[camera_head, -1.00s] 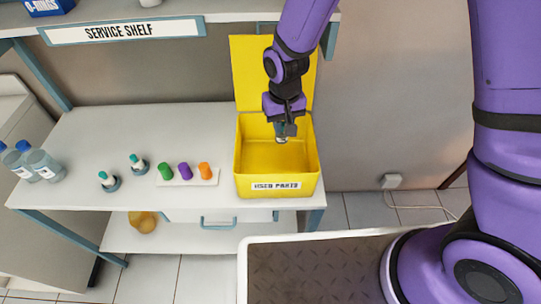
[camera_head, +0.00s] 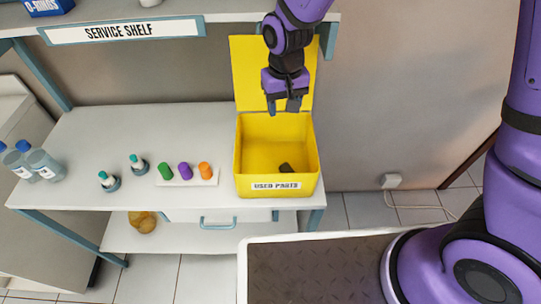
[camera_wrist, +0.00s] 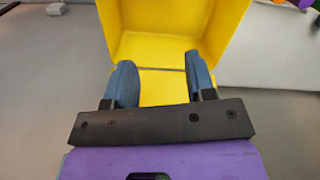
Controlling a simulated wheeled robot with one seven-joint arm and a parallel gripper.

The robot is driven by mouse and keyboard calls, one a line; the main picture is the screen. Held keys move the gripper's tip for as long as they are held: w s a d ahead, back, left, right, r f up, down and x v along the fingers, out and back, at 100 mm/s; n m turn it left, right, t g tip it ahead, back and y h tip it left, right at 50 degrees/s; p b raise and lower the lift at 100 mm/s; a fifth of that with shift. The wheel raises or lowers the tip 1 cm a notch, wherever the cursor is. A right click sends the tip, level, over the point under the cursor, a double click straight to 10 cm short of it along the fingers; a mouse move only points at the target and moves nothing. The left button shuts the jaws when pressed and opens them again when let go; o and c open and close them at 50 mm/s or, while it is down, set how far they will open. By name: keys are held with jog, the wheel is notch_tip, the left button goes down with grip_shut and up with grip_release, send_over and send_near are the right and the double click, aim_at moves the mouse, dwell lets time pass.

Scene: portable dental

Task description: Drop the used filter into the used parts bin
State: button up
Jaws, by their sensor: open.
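The used parts bin (camera_head: 253,187) is a yellow open box with a raised lid and a "USED PARTS" label, at the right end of the bench. A small dark piece (camera_head: 286,168), which looks like the used filter, lies on the bin's floor near the front. My gripper (camera_head: 285,108) is above the rear of the bin, in front of the raised lid, open and empty. In the wrist view my gripper (camera_wrist: 160,80) shows two separated blue-grey fingers with the yellow bin (camera_wrist: 135,45) beyond them. The dark piece is not visible there.
A white tray (camera_head: 190,183) with green, purple and orange pieces sits left of the bin. Two small teal-capped bottles (camera_head: 109,181) and larger blue-capped bottles (camera_head: 44,165) stand farther left. The service shelf (camera_head: 125,31) overhangs the bench behind.

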jog(key=shift+r, duration=2.25)
jog(key=s+d+r+m+t, duration=0.1)
jog(key=s+d+r, duration=0.2)
jog(key=d+r, duration=0.45)
jog(key=s+d+r+t, duration=0.1)
jog(key=s+d+r, duration=0.1)
jog(key=d+r, duration=0.55)
jog(key=s+d+r+t, duration=0.1)
jog(key=s+d+r, duration=0.2)
jog(key=s, duration=0.3)
jog(key=s+d+r+m+t, duration=0.1)
jog(key=s+d+r+t, duration=0.1)
jog(key=s+d, duration=0.4)
jog(key=shift+s+d+r+m, duration=0.25)
jog(key=shift+s+r+m, duration=0.05)
jog(key=shift+s+r, duration=0.45)
